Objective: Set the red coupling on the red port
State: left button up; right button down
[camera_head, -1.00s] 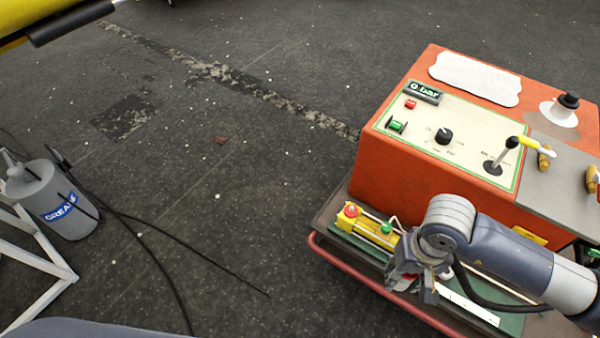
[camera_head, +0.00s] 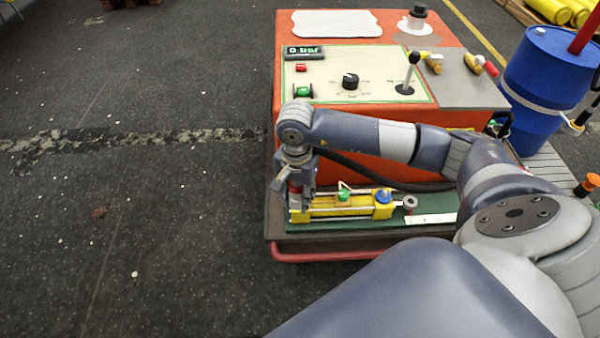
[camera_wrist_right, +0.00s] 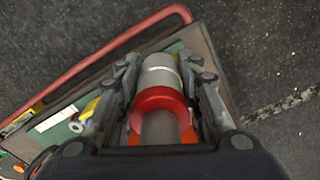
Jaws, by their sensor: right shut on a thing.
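The red coupling (camera_wrist_right: 160,101), a silver cylinder with a red ring, is between the fingers of my right gripper (camera_head: 297,198), which is shut on it. In the head view my right gripper points down over the left end of a yellow cylinder block (camera_head: 330,208) on the cart. Some red (camera_head: 296,188) shows between the fingers there. The red port at that end is hidden behind the gripper, and I cannot tell whether the coupling touches it. A green port (camera_head: 343,196) and a blue port (camera_head: 383,196) show farther right on the block. My left gripper is not in view.
The orange pump unit (camera_head: 290,120) with its control panel stands right behind the block. The cart's red rail (camera_head: 320,255) runs along the front. A blue drum (camera_head: 548,90) stands at the right. The floor to the left is clear.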

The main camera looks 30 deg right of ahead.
jog(key=w+d+f+m+b, duration=0.2)
jog(key=m+b, duration=0.1)
jog(key=w+d+f+m+b, duration=0.2)
jog(key=w+m+b, duration=0.1)
jog(key=m, duration=0.1)
jog(key=w+d+f+m+b, duration=0.2)
jog(key=w+m, duration=0.1)
jog(key=shift+d+f+b, duration=0.15)
jog(key=shift+f+b, duration=0.1)
jog(key=shift+b, duration=0.15)
notch_tip(320, 180, down, 3)
jog(key=shift+r+b, duration=0.1)
jog(key=shift+b, duration=1)
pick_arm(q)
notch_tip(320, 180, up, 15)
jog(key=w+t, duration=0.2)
pick_arm(e)
jog(key=shift+f, duration=0.25)
jog(key=shift+f+b, duration=0.75)
jog(key=shift+f, duration=0.15)
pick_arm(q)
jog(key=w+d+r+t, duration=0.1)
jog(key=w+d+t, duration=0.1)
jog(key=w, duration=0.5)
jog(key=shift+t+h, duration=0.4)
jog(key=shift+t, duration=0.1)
pick_arm(e)
jog(key=shift+f, duration=0.3)
